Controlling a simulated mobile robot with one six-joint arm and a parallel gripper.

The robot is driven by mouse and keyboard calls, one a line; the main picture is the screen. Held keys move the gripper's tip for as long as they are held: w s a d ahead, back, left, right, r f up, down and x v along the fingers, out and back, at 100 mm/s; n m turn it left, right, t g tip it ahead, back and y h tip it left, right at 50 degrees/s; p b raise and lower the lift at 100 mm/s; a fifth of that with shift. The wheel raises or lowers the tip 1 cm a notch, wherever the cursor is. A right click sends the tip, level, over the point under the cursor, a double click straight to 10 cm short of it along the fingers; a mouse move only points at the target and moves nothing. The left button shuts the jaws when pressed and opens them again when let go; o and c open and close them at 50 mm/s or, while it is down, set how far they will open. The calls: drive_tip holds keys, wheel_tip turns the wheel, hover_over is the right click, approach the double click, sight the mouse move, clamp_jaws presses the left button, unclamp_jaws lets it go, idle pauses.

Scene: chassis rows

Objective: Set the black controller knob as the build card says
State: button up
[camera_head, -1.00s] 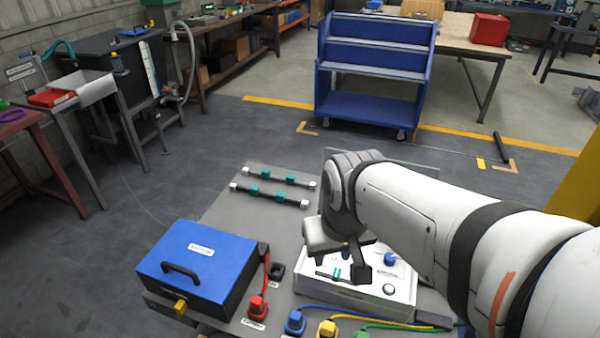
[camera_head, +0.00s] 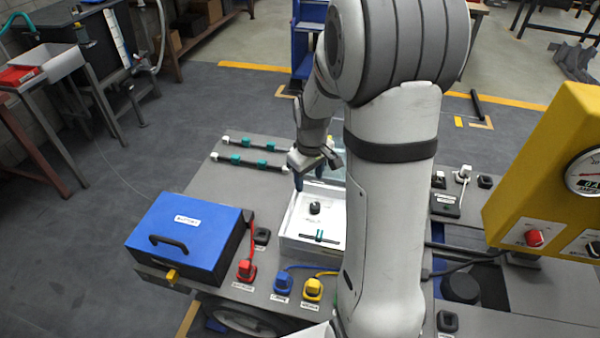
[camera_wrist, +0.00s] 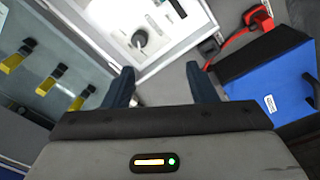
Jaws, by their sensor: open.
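The black controller knob (camera_head: 315,208) stands on the white controller box (camera_head: 292,243), in the upper part of its top face. It also shows in the wrist view as a small dark round knob (camera_wrist: 139,40). Its exact setting is too small to read. My gripper (camera_head: 312,176) is beyond the knob at the box's far edge, apart from it. In the wrist view my gripper (camera_wrist: 160,68) has its two dark fingers wide apart with nothing between them. My arm hides the right side of the box. I cannot make out a readable build card.
A blue battery box (camera_head: 190,235) stands left of the controller. Red (camera_head: 246,270), blue (camera_head: 283,283) and yellow (camera_head: 313,288) plugs sit along the front. Rods with teal clips (camera_head: 248,162) lie behind. A yellow gauge panel (camera_head: 550,170) stands at right.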

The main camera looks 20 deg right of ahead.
drive_tip(key=n, duration=0.2)
hover_over(314, 204)
drive_tip(key=shift+g, duration=0.4)
wheel_tip(314, 204, down, 9)
drive_tip(key=shift+s+d+f+p, duration=0.1)
drive_tip(key=shift+p, duration=0.35)
wheel_tip(314, 204, down, 8)
drive_tip(key=shift+r+p, duration=0.1)
drive_tip(key=shift+p, duration=0.25)
drive_tip(key=shift+c, duration=0.4)
drive_tip(key=c, duration=0.9)
